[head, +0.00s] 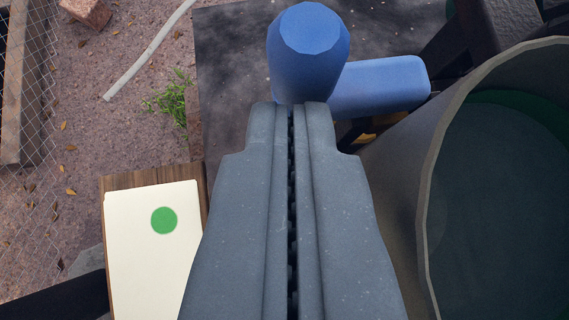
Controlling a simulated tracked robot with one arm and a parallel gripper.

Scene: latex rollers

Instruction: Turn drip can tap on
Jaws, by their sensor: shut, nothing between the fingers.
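The tap has a blue faceted knob (308,50) and a blue rounded bar (382,86) reaching out to its right. The drip can (436,150) stands at the right, open at the top, with a dark green inside. My gripper (291,106) comes up from the bottom middle, with its two grey fingers shut together and nothing between them. The fingertips are right at the lower edge of the blue knob in the picture. I cannot tell whether they touch it. The tap's joint with the can is partly hidden behind my fingers and the can wall.
A white card with a green dot (164,221) on a wooden board (150,178) is at the lower left. A wire fence (28,110) runs along the left edge. A dark beam (485,35) is at the upper right. Bare ground with leaves lies at the left.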

